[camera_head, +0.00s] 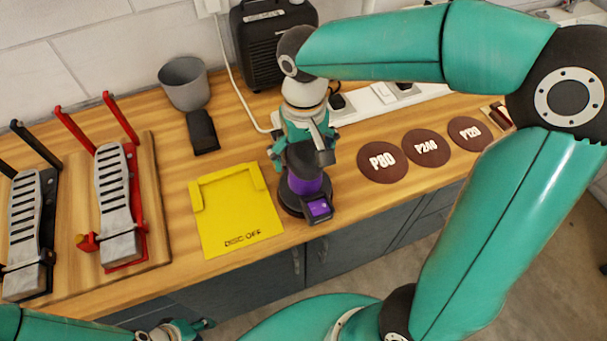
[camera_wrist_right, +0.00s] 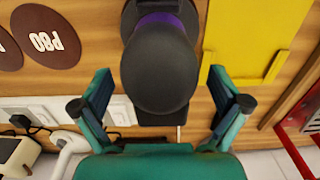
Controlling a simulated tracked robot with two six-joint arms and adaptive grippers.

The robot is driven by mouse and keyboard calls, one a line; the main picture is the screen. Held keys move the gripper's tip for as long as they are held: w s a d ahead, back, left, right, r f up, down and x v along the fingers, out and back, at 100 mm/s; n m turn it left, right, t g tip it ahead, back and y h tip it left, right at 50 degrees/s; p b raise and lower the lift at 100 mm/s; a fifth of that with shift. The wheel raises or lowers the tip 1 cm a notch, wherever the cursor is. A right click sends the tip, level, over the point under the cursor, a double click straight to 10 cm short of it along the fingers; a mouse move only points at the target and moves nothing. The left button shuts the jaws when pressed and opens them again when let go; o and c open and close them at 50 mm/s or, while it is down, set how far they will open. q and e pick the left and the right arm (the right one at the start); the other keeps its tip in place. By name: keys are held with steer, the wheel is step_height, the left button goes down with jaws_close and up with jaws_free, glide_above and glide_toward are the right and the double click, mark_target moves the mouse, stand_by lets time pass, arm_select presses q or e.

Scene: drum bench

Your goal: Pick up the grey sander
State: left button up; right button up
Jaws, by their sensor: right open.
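The sander (camera_head: 305,182) stands upright on the wooden bench, with a dark grey top, a purple band and a small purple-faced block at its front. In the right wrist view its rounded dark grey top (camera_wrist_right: 160,68) fills the middle. My right gripper (camera_head: 306,140) is at the sander's upper part from behind. In the wrist view my right gripper (camera_wrist_right: 158,76) is open, one finger on each side of the sander's top, with gaps to both. My left gripper (camera_head: 180,329) is at the bottom edge, below the bench front and empty as far as seen; its jaws are too small to read.
A yellow "DISC OFF" tray (camera_head: 236,215) lies left of the sander. Sanding discs (camera_head: 382,162) lie to the right. A white power strip (camera_head: 375,104), a black box (camera_head: 262,45) and a grey cup (camera_head: 184,84) are behind.

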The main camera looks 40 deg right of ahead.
steer(key=c, duration=1.4)
steer(key=shift+w+r, duration=0.1)
steer(key=shift+r, duration=0.05)
steer(key=shift+c, duration=0.5)
steer(key=shift+r, duration=0.1)
